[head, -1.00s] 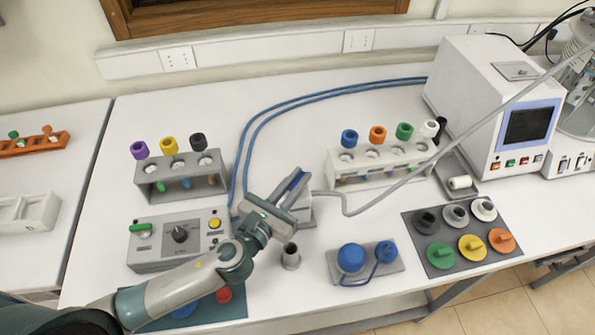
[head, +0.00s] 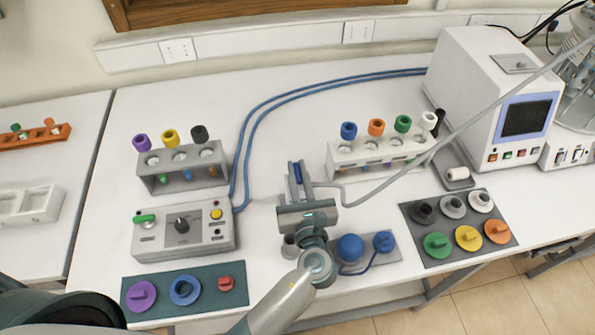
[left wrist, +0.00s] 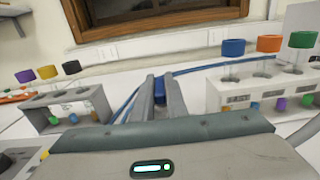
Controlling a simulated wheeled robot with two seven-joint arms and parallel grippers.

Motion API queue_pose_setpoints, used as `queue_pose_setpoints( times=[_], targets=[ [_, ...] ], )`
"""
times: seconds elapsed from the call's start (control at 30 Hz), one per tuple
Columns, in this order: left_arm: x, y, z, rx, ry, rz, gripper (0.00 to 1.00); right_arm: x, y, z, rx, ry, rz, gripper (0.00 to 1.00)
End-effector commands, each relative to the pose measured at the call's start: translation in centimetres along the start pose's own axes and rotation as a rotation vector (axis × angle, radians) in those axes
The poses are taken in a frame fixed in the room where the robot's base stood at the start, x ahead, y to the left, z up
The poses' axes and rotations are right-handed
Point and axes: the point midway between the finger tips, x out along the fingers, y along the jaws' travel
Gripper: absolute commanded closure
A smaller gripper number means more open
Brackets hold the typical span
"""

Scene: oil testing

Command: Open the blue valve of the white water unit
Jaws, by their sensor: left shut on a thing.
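The blue valve (head: 297,172) shows as a narrow blue strip between the fingers of my left gripper (head: 296,168). My left gripper is shut on it, fingers pointing toward the back of the table. The blue part also shows between the fingers in the left wrist view (left wrist: 158,86). The white water unit (head: 326,195) is mostly hidden under the gripper; a bit of its pale body and a grey hose show to the right. My right gripper is not in view.
A base with blue round parts (head: 350,248) lies at the front right. Blue hoses (head: 300,90) run along the back. A white vial rack (head: 378,157) stands behind to the right.

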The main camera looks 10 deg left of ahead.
Motion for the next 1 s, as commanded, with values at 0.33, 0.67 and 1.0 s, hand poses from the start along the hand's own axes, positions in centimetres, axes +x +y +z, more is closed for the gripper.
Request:
queue_pose_setpoints(
  times=[0.33,0.67,1.0],
  targets=[
    [0.02,0.02,-0.06,0.000,0.001,0.028,1.00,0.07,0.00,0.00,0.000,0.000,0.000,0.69],
    [0.03,0.02,-0.04,0.000,0.000,0.027,0.69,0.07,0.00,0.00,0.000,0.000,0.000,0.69],
    [0.10,0.03,0.00,0.000,0.000,0.026,0.69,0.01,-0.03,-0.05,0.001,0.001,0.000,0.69]
  ],
)
